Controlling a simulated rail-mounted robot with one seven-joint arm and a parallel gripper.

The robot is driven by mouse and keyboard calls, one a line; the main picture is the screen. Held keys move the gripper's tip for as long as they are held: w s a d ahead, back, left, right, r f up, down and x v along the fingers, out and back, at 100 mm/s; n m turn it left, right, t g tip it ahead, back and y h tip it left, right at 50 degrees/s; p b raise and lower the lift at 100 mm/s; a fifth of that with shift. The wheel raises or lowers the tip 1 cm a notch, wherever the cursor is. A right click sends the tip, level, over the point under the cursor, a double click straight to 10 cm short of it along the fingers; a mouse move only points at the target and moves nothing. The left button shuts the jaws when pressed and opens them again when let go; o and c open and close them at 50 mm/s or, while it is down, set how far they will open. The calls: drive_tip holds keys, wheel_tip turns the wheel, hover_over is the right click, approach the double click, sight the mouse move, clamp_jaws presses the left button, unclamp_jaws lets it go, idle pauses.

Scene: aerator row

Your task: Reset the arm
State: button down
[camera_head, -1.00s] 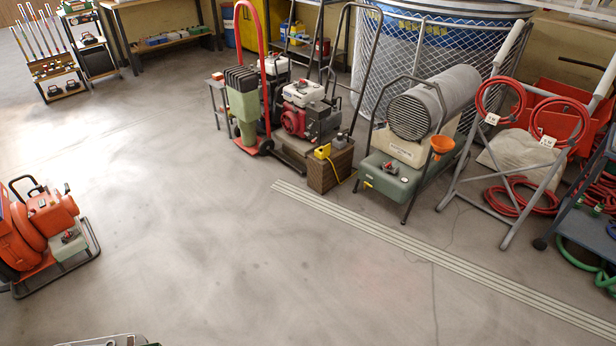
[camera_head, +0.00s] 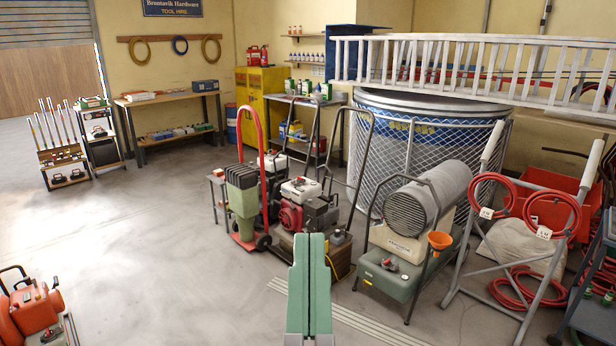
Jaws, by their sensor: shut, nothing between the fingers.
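My gripper (camera_head: 311,240) shows at the bottom middle of the head view. Its two long green fingers lie flat against each other, pointing up and away, with nothing between them.
A heater on a green tank (camera_head: 389,275) stands right of my gripper, and a red-engined machine (camera_head: 291,216) behind it. A hose rack (camera_head: 513,250) is farther right. An orange machine (camera_head: 30,310) sits at lower left. The floor (camera_head: 160,250) at left is clear.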

wheel_tip(320, 180, up, 40)
drive_tip(key=s+p, duration=0.2)
drive_tip(key=p, duration=3.6)
drive_tip(key=shift+s+a+r+t, duration=0.15)
drive_tip(key=shift+s+a+t, duration=0.1)
drive_tip(key=shift+t, duration=0.15)
